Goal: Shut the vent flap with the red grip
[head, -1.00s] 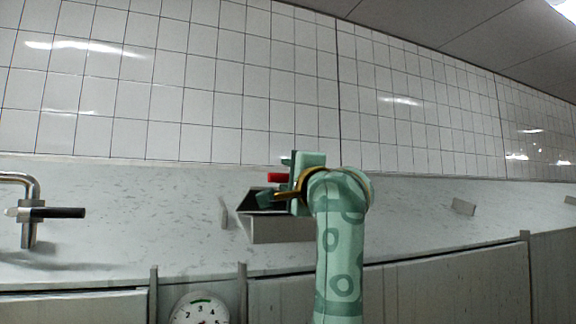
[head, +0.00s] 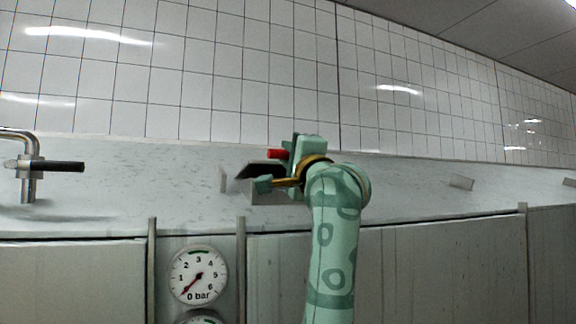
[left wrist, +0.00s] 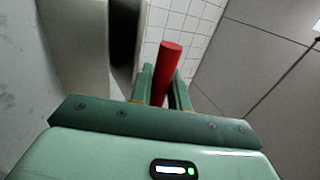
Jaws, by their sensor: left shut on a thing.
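The vent box (head: 268,197) is a grey housing on the pale wall ledge, left of my left arm. Its dark flap or opening (head: 262,169) shows as a narrow slanted strip above the box front.
A tap with a black handle (head: 55,166) stands at the left. A pressure gauge (head: 198,275) reading about 0 bar sits below, between two upright posts. A tiled wall rises behind. The ledge right of my arm is mostly clear.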

